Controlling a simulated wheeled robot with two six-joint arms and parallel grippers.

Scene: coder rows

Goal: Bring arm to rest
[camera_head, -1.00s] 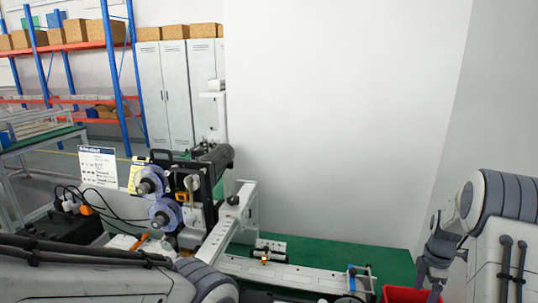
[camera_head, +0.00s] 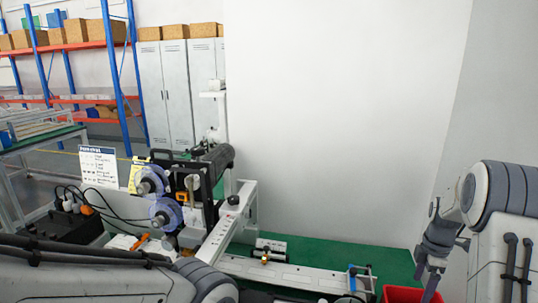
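My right arm comes in from the right edge. Its gripper (camera_head: 429,272) points down beside and above the red bin, with its two fingers apart and nothing seen between them. My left arm (camera_head: 95,280) lies across the lower left corner. Its gripper is out of the picture. The coder machine (camera_head: 205,185), with two clear reels and a black body, stands on the green table (camera_head: 385,258) left of centre.
A red bin (camera_head: 402,295) is at the bottom, below my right gripper. A white conveyor rail (camera_head: 300,277) runs along the table toward it. A white wall (camera_head: 335,120) closes off the back. Shelves (camera_head: 70,45) and grey lockers (camera_head: 168,95) stand far left.

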